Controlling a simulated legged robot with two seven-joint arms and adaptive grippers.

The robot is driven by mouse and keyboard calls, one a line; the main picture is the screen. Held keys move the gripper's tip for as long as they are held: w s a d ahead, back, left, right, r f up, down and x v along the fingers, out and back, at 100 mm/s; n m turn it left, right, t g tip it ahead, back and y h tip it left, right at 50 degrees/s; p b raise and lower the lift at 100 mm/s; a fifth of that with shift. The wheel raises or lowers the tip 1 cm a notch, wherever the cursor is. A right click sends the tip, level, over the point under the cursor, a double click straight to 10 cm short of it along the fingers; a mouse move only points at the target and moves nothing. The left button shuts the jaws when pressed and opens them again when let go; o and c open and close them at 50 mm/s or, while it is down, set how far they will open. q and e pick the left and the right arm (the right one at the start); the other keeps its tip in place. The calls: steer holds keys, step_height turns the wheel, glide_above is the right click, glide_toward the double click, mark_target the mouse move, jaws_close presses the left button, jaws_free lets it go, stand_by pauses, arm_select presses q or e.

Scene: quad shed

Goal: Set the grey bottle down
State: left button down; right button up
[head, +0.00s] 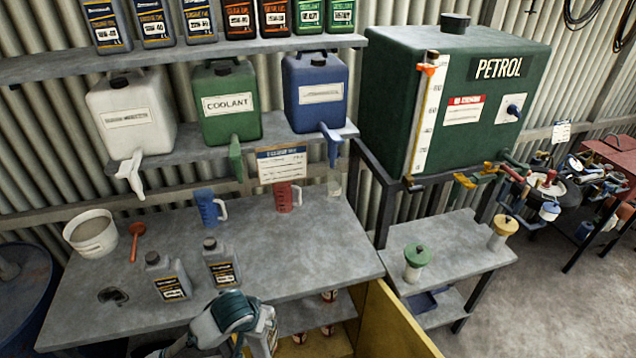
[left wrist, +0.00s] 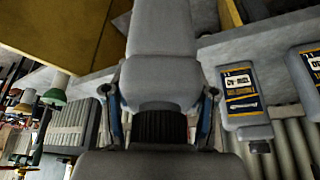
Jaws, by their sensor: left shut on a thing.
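My left gripper (head: 236,312) is shut on a grey bottle (head: 266,330) with a dark label, at the front edge of the grey workbench (head: 310,250). In the left wrist view the fingers (left wrist: 160,112) flank the neck of the grey bottle (left wrist: 160,50), just by its black cap. The gripper hides much of the bottle in the head view, and its base is out of sight, so I cannot tell whether it touches anything. Two similar grey bottles stand upright on the bench, one left (head: 168,277) and one right (head: 222,263). My right gripper is not in view.
The bench's right part is clear. A yellow cupboard door (head: 388,325) stands open below. A green petrol tank (head: 400,70) is at the right.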

arm_select(q)
steer(key=a+n, duration=0.1)
steer(key=a, duration=0.1)
steer(key=w+a+n+y, duration=0.1)
steer(key=a, duration=0.1)
steer(key=shift+w+a+f, duration=0.15)
steer(key=shift+w+a, duration=0.05)
steer(key=shift+a, duration=0.15)
